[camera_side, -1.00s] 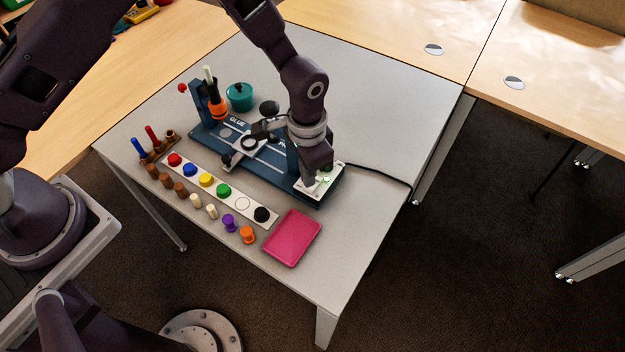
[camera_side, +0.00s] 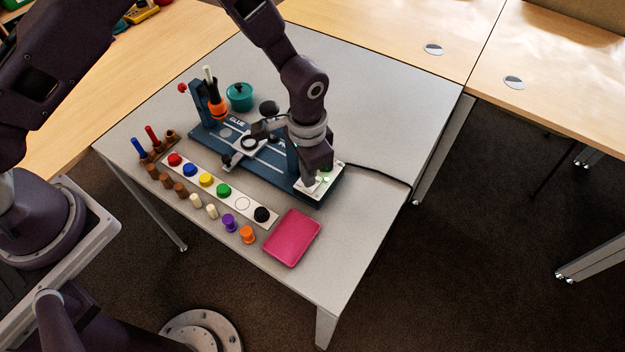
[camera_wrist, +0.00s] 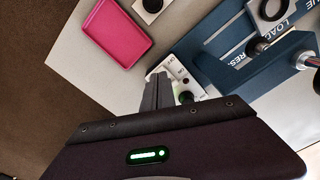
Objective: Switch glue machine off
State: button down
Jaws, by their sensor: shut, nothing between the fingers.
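The blue glue machine (camera_side: 222,142) stands on the grey table, with a white control panel (camera_side: 330,184) at its near right end. My gripper (camera_side: 314,180) is shut and empty, pointing down at that panel. In the wrist view the fingertips (camera_wrist: 157,78) are together at the edge of the panel (camera_wrist: 186,64), beside a small dark knob or button (camera_wrist: 186,97) with green by it. I cannot tell whether the fingers touch the panel. A green light shows on the panel in the side view. The fingers and gripper body hide part of the panel.
A pink tray (camera_side: 292,238) lies in front of the machine. A white strip with coloured discs (camera_side: 206,179) and several loose pegs lie to the left. A teal pot (camera_side: 240,96) stands behind. A black cable (camera_side: 378,172) runs off right; the table's right side is clear.

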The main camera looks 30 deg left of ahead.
jog(key=shift+f, duration=1)
jog(key=shift+r, duration=0.15)
notch_tip(320, 180, up, 8)
dwell(0.7)
notch_tip(320, 180, up, 8)
jog(key=n+t, duration=0.1)
send_over(297, 185)
jog(key=s+a+r+n+t, duration=0.1)
jog(key=s+a+r, duration=0.15)
jog(key=r, duration=0.25)
jog(key=s+a+r+n, duration=0.1)
jog(key=s+a+r, duration=0.15)
jog(key=r, duration=0.35)
jog(key=s+a+r+n+t, duration=0.1)
jog(key=s+a+r, duration=0.2)
jog(key=s, duration=0.5)
jog(key=s+a+r+n+t, duration=0.2)
jog(key=s+a, duration=0.3)
jog(key=s, duration=0.4)
jog(key=shift+s+a+r+t, duration=0.15)
jog(key=shift+a+r+t, duration=0.15)
jog(key=shift+r, duration=0.6)
